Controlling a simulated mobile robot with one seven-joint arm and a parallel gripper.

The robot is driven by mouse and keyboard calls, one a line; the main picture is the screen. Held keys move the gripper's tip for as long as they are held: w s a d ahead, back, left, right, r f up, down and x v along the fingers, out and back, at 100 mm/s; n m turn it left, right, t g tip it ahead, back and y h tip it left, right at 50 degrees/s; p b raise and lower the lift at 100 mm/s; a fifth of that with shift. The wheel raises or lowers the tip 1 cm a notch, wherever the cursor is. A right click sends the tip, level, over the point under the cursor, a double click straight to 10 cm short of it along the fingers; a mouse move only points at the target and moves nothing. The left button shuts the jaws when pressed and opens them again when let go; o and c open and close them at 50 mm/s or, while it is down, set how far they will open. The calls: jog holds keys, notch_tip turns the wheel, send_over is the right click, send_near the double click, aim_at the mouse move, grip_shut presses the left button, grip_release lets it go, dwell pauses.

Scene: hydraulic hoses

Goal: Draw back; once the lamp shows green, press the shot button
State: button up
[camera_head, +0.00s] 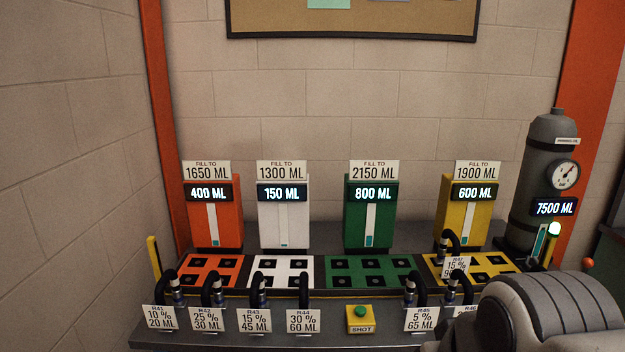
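The shot button (360,311) is a green knob on a yellow box labelled SHOT, at the front edge of the bench between the hose tags. Nothing covers it. A hose tagged R47 (449,238) stands on the yellow socket plate (483,264), in front of the yellow tank (468,212). My arm fills the bottom right corner and hides part of the bench there. My gripper's fingers are not in view.
Orange (213,221), white (284,221) and green (370,219) tanks with displays stand behind their socket plates. Several tagged black hoses line the front edge. The grey cylinder (546,180) with a gauge reads 7500 ML. A wall stands close on the left.

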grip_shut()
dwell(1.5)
